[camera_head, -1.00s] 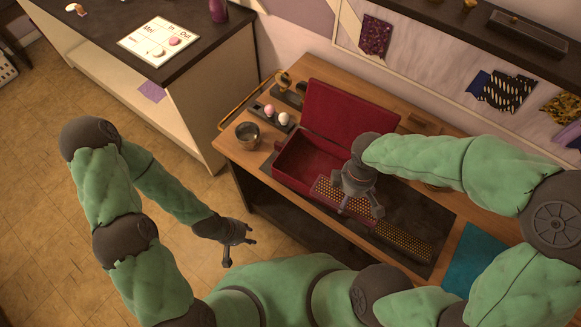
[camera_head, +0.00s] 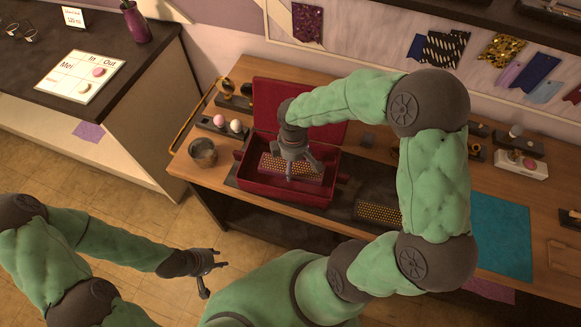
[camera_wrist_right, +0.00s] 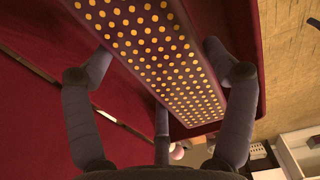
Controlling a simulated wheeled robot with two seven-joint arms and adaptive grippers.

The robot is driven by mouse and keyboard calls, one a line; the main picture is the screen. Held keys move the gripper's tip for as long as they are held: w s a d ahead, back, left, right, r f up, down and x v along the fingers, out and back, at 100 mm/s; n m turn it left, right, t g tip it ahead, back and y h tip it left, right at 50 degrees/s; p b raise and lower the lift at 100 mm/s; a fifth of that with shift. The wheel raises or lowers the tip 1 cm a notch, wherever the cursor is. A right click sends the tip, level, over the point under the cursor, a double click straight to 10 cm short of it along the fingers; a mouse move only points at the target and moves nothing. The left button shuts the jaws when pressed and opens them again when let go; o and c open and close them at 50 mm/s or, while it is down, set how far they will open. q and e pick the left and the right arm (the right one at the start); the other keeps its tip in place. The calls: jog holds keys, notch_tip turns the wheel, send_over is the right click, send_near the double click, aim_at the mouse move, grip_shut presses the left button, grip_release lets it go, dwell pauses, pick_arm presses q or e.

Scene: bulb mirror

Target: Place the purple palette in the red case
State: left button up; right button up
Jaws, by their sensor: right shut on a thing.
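The red case (camera_head: 246,183) stands open on the wooden table, its lid (camera_head: 268,103) tilted up at the back. My right gripper (camera_head: 290,170) is over the case, shut on the purple palette (camera_head: 308,175), a flat strip with rows of yellow dots. In the right wrist view the palette (camera_wrist_right: 150,50) lies between the fingers, with the case's red interior (camera_wrist_right: 35,110) behind it. Whether the palette touches the case floor I cannot tell. My left gripper (camera_head: 212,274) is open and empty, low over the floor away from the table.
A second dotted strip (camera_head: 378,212) lies on the dark mat right of the case. A metal cup (camera_head: 203,152) and a tray with a pink and a white ball (camera_head: 219,121) stand to the left. A teal mat (camera_head: 500,235) lies at the right.

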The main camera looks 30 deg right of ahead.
jog(key=shift+w+d+f, duration=0.25)
jog(key=shift+w+f, duration=0.65)
jog(key=shift+f, duration=0.25)
jog(key=shift+w+f+b, duration=0.2)
jog(key=shift+f+b, duration=0.7)
jog(key=shift+f, duration=0.8)
jog(key=shift+f, duration=0.2)
jog(key=o, duration=1.1)
jog(key=shift+r, duration=0.15)
jog(key=shift+r, duration=0.35)
notch_tip(320, 180, up, 12)
jog(key=p, duration=0.3)
jog(key=shift+f, duration=0.25)
